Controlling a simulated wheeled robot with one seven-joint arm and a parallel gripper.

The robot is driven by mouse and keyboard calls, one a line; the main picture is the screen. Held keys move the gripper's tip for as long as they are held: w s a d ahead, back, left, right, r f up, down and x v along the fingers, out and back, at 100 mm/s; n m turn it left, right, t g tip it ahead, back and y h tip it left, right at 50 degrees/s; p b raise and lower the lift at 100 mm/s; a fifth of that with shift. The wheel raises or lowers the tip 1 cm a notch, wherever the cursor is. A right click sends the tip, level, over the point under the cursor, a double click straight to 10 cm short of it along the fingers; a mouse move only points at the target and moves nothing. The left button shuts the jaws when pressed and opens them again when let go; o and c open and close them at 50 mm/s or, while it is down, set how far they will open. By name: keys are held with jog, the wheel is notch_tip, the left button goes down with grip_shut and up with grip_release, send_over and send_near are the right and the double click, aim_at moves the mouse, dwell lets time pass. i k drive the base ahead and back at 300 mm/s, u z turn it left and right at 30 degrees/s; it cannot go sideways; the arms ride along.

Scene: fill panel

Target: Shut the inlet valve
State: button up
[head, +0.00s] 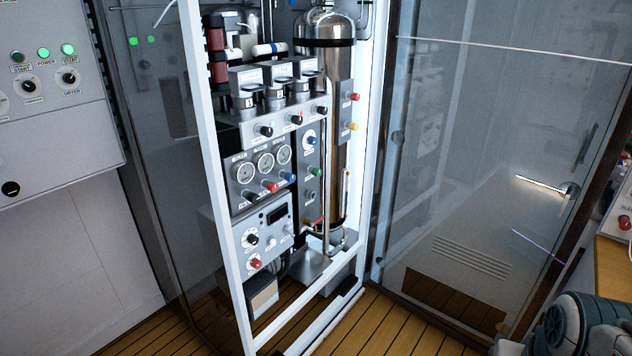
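The fill panel (262,165) stands in a white open frame in the middle of the head view. Three round gauges (265,166) sit in a row on it. Below them are a dark knob (249,197), a red knob (270,187) and a blue knob (290,178). Above is a row with a black knob (265,131) and further small knobs. A blue knob (311,140) and a green knob (315,172) sit to the right. The labels are too small to read, so I cannot tell which is the inlet valve. My gripper is not in view.
A tall metal cylinder (326,60) stands behind the panel, with a red knob (354,97) and yellow knob (352,126) beside it. Glass doors (470,150) flank the frame. A grey control box (50,90) is at left. Part of my arm shows bottom right.

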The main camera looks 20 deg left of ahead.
aim_at(254, 199)
jog(key=u, duration=0.25)
jog(key=i, duration=0.65)
jog(key=u, duration=1.05)
jog(key=i, duration=0.45)
jog(key=u, duration=0.55)
